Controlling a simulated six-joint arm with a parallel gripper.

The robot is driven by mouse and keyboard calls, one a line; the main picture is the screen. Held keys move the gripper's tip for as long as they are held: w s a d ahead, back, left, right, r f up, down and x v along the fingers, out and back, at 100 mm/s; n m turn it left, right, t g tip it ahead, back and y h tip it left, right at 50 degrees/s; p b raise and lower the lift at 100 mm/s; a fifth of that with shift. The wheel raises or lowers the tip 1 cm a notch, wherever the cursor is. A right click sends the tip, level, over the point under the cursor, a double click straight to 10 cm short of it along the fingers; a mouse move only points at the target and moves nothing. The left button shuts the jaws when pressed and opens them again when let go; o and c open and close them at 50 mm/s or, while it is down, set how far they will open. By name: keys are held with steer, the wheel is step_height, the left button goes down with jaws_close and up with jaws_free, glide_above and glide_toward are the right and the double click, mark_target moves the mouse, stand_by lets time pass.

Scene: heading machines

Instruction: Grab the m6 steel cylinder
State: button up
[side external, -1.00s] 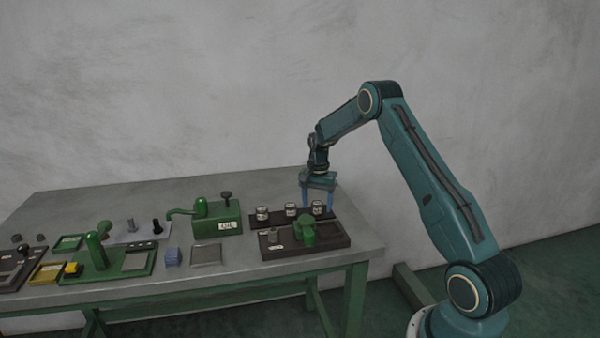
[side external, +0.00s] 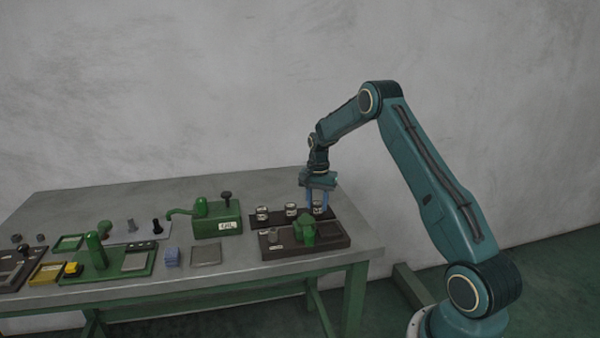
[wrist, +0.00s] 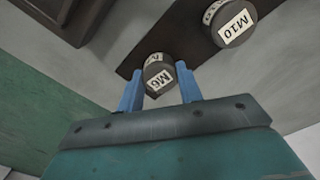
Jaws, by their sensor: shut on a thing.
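The M6 steel cylinder (wrist: 157,77) is a short grey cylinder with a white label, in the wrist view just beyond my fingertips. In the side view the M6 cylinder (side external: 317,207) is the rightmost of three on a dark rack (side external: 281,220). My gripper (side external: 318,206) points down over it, with its blue fingers on either side of the cylinder. In the wrist view the blue fingers of my gripper (wrist: 160,88) flank the labelled cylinder and are shut on it. The cylinder still stands at the rack, upright. The contact faces are partly hidden.
The M10 cylinder (wrist: 235,25) stands beside it on the rack, and a third cylinder (side external: 262,213) is at the left. A dark plate with a green fixture (side external: 307,231) lies in front. A green machine (side external: 217,219) stands to the left.

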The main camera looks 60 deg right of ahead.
mark_target(317, 203)
steer(key=shift+r, duration=0.15)
step_height(317, 203, up, 20)
stand_by(0.6)
stand_by(0.6)
